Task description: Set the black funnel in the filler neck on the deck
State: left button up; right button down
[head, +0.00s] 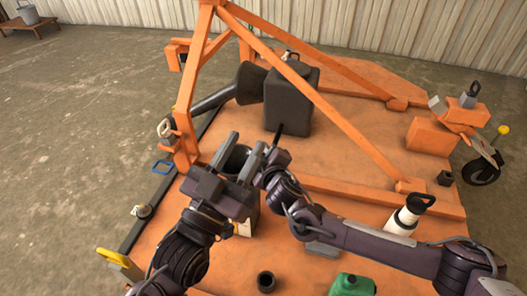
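My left gripper (238,160) is over the deck, its two grey fingers spread apart. A dark round-mouthed piece (237,158), which looks like the black funnel, shows between and behind these fingers. I cannot tell if they touch it. Its lower part is hidden by the gripper. My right gripper (270,152) is just to the right of the left one, close to the same piece; its fingers are hard to make out. A small dark open-topped cylinder (265,282) stands on the orange deck (180,240) near the front. I cannot tell if it is the filler neck.
Orange frame bars (345,125) slope over the deck. A black box-shaped housing (290,100) and a dark cone with a shaft (240,85) are behind my grippers. A white-and-black bottle (408,215) and a green container (352,286) stand at the right and front.

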jog(key=shift+f, duration=0.2)
jog(key=shift+f+b, duration=1.9)
jog(key=shift+f, duration=0.6)
jog(key=c, duration=1.3)
grip_release()
jog(key=shift+o, duration=0.2)
jog(key=shift+s, duration=0.1)
jog(key=s+d+r+p, duration=0.2)
jog(key=s+r+p, duration=0.5)
jog(key=shift+d+p, duration=0.3)
jog(key=shift+p, duration=0.1)
